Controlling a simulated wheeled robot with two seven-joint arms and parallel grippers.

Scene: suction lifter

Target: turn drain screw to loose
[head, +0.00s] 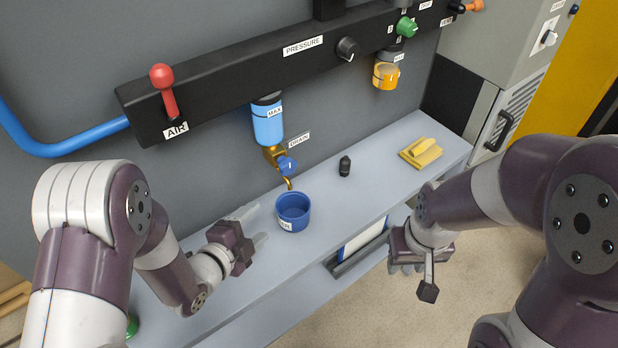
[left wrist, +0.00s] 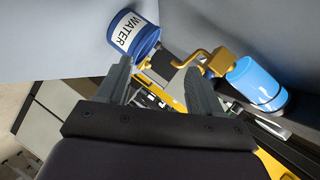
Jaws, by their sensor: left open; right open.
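The drain screw (head: 287,165) is a blue knob on a brass fitting under the blue filter bowl (head: 268,122), beside a DRAIN label. A brass spout curves down from it above a blue cup (head: 293,210). My left gripper (head: 256,227) is open and empty, left of the cup and below the drain screw, apart from both. The left wrist view shows its two fingers (left wrist: 157,82) spread, with the cup (left wrist: 133,35) labelled WATER, the brass pipe (left wrist: 200,60) and the blue bowl (left wrist: 258,82) beyond them. My right gripper (head: 415,262) is open and empty at the shelf's front edge.
A grey shelf (head: 400,150) holds a small black cylinder (head: 345,166) and a yellow block (head: 421,152). A black panel above carries a red AIR lever (head: 165,88), a PRESSURE knob (head: 347,48) and a green knob (head: 405,27). An amber bowl (head: 386,74) hangs right.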

